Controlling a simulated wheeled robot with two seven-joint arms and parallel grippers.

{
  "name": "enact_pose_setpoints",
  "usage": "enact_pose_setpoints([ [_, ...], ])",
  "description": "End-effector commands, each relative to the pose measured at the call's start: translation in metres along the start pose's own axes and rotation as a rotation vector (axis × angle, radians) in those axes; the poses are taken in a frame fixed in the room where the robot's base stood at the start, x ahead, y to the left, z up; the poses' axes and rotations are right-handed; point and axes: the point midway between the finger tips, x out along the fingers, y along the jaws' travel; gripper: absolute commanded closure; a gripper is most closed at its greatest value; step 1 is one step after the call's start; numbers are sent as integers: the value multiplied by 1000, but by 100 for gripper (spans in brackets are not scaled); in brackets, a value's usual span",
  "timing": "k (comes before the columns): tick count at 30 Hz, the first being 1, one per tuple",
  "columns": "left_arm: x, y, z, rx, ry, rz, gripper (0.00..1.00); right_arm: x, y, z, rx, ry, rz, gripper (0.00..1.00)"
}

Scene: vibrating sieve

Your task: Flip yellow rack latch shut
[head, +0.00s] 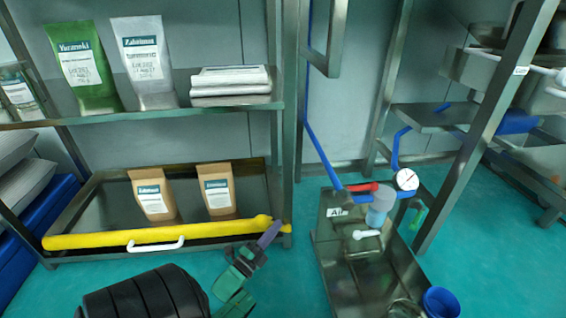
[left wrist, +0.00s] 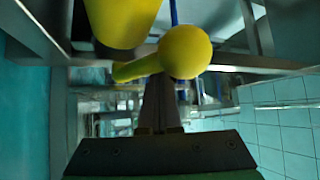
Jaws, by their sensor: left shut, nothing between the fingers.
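The yellow rack latch shows in the left wrist view as a round knob (left wrist: 186,52) with a short arm reaching left, beside the end of a thick yellow bar. In the head view the yellow bar (head: 90,240) runs along the front of the lower shelf, with the yellow latch end (head: 262,221) at its right by the rack post. My left gripper (head: 270,232) is shut and empty right at this end. In the left wrist view its fingers (left wrist: 160,88) lie just below the knob; I cannot tell whether they touch it. My right gripper is not in view.
Green and silver bags (head: 146,62) stand above. A metal stand with a gauge (head: 406,180) and blue hose is at the right, with open floor between.

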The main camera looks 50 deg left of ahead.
Motion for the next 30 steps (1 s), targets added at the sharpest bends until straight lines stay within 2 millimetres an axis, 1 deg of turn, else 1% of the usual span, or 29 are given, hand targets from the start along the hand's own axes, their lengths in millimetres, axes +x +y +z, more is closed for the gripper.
enact_pose_setpoints([
  [3,-6,5,5,0,-2,2,100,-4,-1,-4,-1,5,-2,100],
  [12,-16,16,13,1,-1,2,100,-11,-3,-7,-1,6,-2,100],
  [24,-24,31,20,1,-6,9,100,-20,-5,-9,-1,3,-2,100],
  [30,-26,35,21,0,-9,15,100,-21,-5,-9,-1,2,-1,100],
])
